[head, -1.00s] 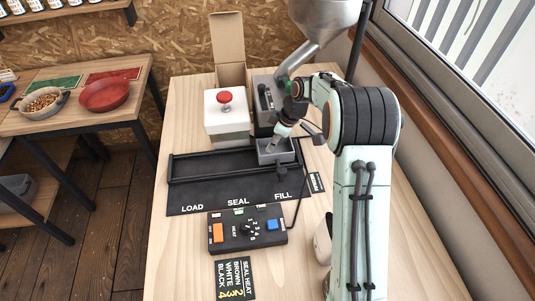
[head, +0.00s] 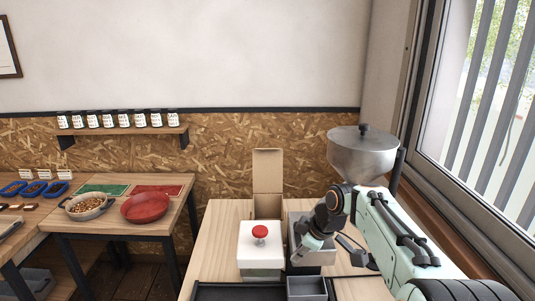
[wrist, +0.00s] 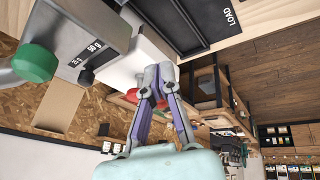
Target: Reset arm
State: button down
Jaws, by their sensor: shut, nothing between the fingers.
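My gripper (head: 298,258) is at the end of my bent arm, over the wooden bench just right of the white box (head: 261,250) with the red button (head: 260,232). Its fingers are together and hold nothing. In the wrist view my gripper (wrist: 158,72) shows its two slim fingers side by side, with part of the red button behind them. I cannot tell the exact gap between the fingers and the box in the head view.
A steel hopper (head: 362,155) stands behind my arm, near the window. A small grey tray (head: 307,287) sits below my gripper. An open cardboard box (head: 267,172) stands behind the white box. A side table with a red bowl (head: 145,207) is at left.

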jog(key=s+a+r+m+h, duration=0.1)
jog(key=s+r, duration=0.2)
jog(key=s, duration=0.4)
jog(key=s+a+r+m, duration=0.1)
jog(key=s+r+m, duration=0.15)
jog(key=s, duration=0.55)
jog(key=s+d+f+m+g, duration=0.1)
jog(key=s+f+m, duration=0.3)
jog(key=s, duration=0.5)
jog(key=s+d+f+m+g+h, duration=0.1)
jog(key=s+d+f+m+g, duration=0.1)
jog(key=s, duration=0.6)
notch_tip(320, 180, down, 2)
jog(key=m+g, duration=0.1)
jog(key=m, duration=0.1)
jog(key=shift+s+d+f+m+h, duration=0.15)
jog(key=shift+s+f+m+h, duration=0.1)
jog(key=shift+s+m+h, duration=0.1)
